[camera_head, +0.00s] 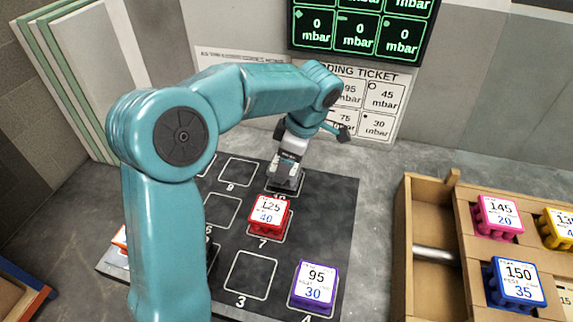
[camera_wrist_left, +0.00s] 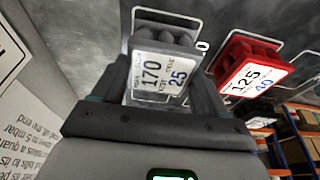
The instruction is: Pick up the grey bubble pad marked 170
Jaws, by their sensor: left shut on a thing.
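The grey bubble pad marked 170 and 25 (camera_wrist_left: 152,77) shows in the left wrist view, sitting between the two fingers of my left gripper (camera_wrist_left: 155,95). In the head view my left gripper (camera_head: 285,178) points down at the back of the black mat (camera_head: 337,215) and is shut on the pad, which is mostly hidden there. The pad appears to be at or just above the outlined square behind the red pad; I cannot tell if it touches the mat. My right gripper is not in view.
A red pad marked 125 (camera_head: 268,216) stands just in front of my left gripper. A purple pad marked 95 (camera_head: 315,287) is at the mat's front right. A wooden rack (camera_head: 433,208) at right holds pink, blue and yellow pads. A board stands behind.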

